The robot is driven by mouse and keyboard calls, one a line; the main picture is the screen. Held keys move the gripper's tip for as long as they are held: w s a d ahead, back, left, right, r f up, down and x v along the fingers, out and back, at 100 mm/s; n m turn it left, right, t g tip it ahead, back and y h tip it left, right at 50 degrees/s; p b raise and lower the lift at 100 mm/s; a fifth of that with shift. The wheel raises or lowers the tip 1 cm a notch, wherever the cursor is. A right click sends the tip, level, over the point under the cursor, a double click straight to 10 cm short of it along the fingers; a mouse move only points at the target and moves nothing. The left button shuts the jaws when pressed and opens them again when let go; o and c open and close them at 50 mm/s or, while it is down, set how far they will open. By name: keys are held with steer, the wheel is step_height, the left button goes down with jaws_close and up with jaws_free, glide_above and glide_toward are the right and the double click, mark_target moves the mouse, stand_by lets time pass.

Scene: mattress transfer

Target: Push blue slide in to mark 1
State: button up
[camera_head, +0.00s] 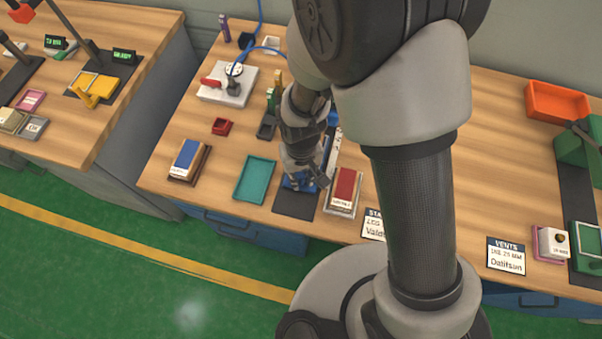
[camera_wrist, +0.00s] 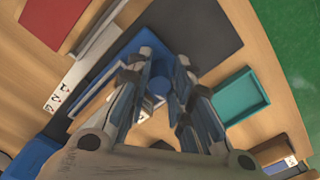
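The blue slide (camera_head: 297,181) sits on a dark mat (camera_head: 293,205) on the bench, partly hidden by my gripper (camera_head: 312,182). The fingers look apart, with small gaps beside the knob. A white strip with dark markings (camera_wrist: 64,92) runs along the slide; I cannot read mark 1.
A teal tray (camera_head: 254,181) lies left of the mat, and a red-topped block (camera_head: 344,190) stands close on the right.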

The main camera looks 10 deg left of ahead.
jaws_close()
steer(key=w, duration=0.4)
steer(key=shift+w+d, duration=0.2)
steer(key=shift+w, duration=0.1)
